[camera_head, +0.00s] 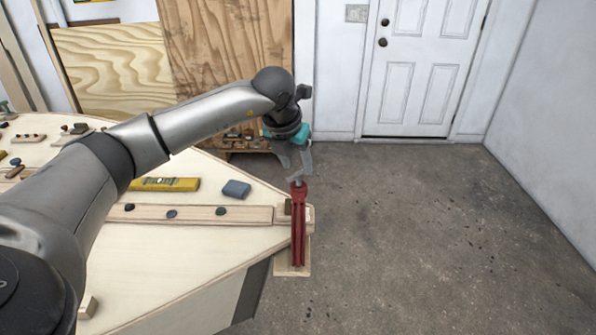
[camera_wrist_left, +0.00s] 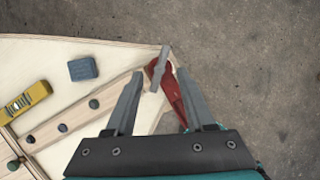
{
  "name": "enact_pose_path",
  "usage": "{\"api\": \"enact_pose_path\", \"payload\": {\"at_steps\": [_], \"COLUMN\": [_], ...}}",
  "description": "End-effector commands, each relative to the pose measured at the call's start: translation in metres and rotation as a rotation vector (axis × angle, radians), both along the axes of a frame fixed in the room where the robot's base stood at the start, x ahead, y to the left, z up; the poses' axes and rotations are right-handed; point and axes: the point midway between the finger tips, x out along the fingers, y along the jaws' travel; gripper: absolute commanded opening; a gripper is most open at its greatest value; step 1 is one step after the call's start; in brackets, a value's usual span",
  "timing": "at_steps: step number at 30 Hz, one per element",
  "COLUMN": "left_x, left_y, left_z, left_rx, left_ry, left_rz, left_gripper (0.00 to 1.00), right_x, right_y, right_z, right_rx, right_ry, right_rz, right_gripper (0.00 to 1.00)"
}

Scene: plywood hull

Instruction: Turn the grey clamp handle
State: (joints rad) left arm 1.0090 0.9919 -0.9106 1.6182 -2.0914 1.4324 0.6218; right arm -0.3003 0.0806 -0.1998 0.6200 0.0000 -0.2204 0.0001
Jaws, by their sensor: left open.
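A red clamp (camera_head: 298,226) sits on the pointed corner of the plywood hull, over the end of a wooden strip. Its grey clamp handle (camera_wrist_left: 159,70) is a short bar that shows in the left wrist view, lying across the top of the red clamp body (camera_wrist_left: 170,88). My left gripper (camera_head: 294,167) points down just above the clamp. In the left wrist view its open fingers (camera_wrist_left: 160,75) are on either side of the handle, with gaps between. Whether the fingertips are level with the handle is hard to tell. My right gripper is not in view.
The hull (camera_head: 180,258) fills the left side, with a wooden strip (camera_head: 190,213) holding several dark knobs. A yellow level (camera_head: 165,184) and a blue-grey block (camera_head: 237,189) lie on it. Bare concrete floor (camera_head: 420,230) is free to the right, before a white door (camera_head: 420,65).

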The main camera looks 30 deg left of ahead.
Motion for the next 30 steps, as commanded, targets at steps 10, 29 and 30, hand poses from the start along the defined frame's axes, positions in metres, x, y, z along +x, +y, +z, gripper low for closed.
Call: {"api": "enact_pose_path", "payload": {"at_steps": [10,29,30], "left_x": [0.010,0.010,0.010], "left_y": [0.001,0.001,0.001], "left_z": [-0.025,-0.024,-0.024], "left_rx": [0.000,0.000,0.000], "left_ry": [0.000,0.000,0.000], "left_rz": [0.000,0.000,0.000], "left_gripper": [0.54,0.07,0.02], "right_x": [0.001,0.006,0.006], "right_y": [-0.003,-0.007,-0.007], "right_z": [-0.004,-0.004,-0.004], "right_rx": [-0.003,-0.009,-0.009], "right_ry": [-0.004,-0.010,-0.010], "right_rz": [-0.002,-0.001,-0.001], "right_gripper": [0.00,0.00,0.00]}}
